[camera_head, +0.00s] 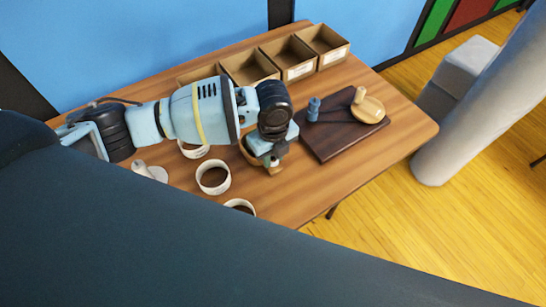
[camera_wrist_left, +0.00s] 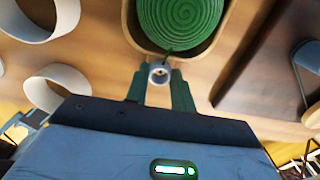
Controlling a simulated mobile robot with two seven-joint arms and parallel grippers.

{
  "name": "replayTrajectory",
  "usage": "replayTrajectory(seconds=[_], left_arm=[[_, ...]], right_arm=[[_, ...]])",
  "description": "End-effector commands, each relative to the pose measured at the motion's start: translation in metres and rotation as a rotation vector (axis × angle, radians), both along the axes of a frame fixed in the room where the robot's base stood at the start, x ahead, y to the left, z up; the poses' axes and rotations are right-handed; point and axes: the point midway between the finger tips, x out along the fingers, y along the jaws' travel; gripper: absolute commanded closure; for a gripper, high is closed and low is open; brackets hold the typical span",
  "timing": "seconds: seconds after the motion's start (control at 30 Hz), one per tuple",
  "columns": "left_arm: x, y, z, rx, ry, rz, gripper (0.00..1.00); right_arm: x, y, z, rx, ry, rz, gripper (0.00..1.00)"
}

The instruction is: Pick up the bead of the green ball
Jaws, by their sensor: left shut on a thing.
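The green ball (camera_wrist_left: 178,22) is a coiled round of green yarn in a wooden bowl (camera_wrist_left: 128,28), at the top of the left wrist view. A dark strand runs from it to the bead (camera_wrist_left: 159,73), a small pale ring with a hole. My left gripper (camera_wrist_left: 160,84) is shut on the bead, just outside the bowl's near rim. In the head view my left gripper (camera_head: 268,158) is over the bowl, whose tan rim (camera_head: 246,152) shows beside it. The ball and bead are hidden there. My right gripper is in neither view.
White round cups (camera_head: 213,178) stand left of the bowl. A dark board (camera_head: 340,143) with a blue peg (camera_head: 313,108) and a wooden disc (camera_head: 368,108) lies to the right. Several cardboard boxes (camera_head: 300,72) line the back edge. The table's right end (camera_head: 408,135) is clear.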

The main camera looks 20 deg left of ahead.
Motion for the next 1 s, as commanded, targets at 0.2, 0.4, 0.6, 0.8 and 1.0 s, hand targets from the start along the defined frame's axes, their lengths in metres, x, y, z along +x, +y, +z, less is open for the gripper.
replayTrajectory(seconds=[0.2, 0.4, 0.6, 0.8, 1.0], left_arm=[[-0.006, -0.011, 0.023, -0.003, 0.001, -0.005, 0.96], [-0.028, -0.055, 0.027, -0.004, 0.001, -0.007, 0.96], [-0.051, -0.099, 0.032, -0.004, 0.001, -0.005, 0.96], [-0.067, -0.128, 0.035, -0.002, 0.002, -0.003, 0.96], [-0.073, -0.141, 0.036, 0.0, 0.0, -0.001, 0.96]], right_arm=[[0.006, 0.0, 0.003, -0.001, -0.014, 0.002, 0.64], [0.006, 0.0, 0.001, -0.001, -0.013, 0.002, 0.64], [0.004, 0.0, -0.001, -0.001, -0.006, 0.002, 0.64], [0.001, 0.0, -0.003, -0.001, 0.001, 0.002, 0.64], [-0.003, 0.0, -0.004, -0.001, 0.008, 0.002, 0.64]])
